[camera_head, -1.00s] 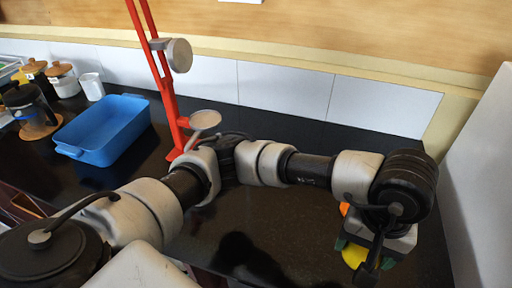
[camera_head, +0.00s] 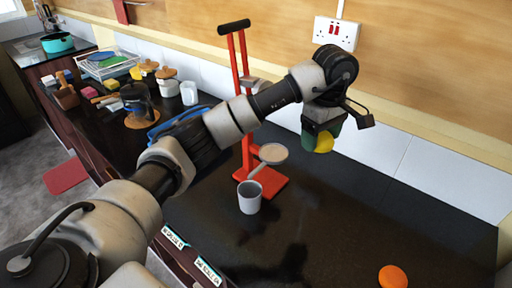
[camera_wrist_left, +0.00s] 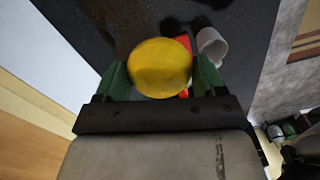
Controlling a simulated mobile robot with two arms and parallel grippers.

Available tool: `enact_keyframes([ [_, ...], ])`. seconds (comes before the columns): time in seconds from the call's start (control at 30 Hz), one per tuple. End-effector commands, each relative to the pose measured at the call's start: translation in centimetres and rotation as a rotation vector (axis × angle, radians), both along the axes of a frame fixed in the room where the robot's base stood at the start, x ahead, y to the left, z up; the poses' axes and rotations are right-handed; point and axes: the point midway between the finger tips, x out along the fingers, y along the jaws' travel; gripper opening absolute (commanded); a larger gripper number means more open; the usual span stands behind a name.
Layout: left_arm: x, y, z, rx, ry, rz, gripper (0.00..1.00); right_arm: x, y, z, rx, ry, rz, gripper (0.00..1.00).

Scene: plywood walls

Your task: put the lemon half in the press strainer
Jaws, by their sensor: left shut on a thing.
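My left gripper (camera_head: 320,136) has green fingers and is shut on the yellow lemon half (camera_head: 325,144). In the left wrist view the lemon half (camera_wrist_left: 160,68) sits between the two fingers, its rounded side showing. The gripper hangs above the counter, right of the red press (camera_head: 240,110). The press strainer (camera_head: 273,153) is a shallow pale round dish on a handle, low on the press. The lemon half is higher and to its right, apart from it. A grey cup (camera_head: 249,197) stands below the strainer, in front of the press. My right gripper is not in view.
An orange fruit half (camera_head: 392,277) lies near the front right. A blue tub (camera_head: 180,118) is partly hidden behind my left arm. Several jars, a cafetiere (camera_head: 137,102) and a dish rack (camera_head: 108,62) stand at the left. The right of the counter (camera_head: 400,215) is mostly clear.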

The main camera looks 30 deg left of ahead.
Motion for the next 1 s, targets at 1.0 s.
enact_keyframes([
  [1.0,2.8,12.4,-8.5,-0.005,0.008,0.042,0.46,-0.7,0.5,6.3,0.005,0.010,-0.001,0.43],
])
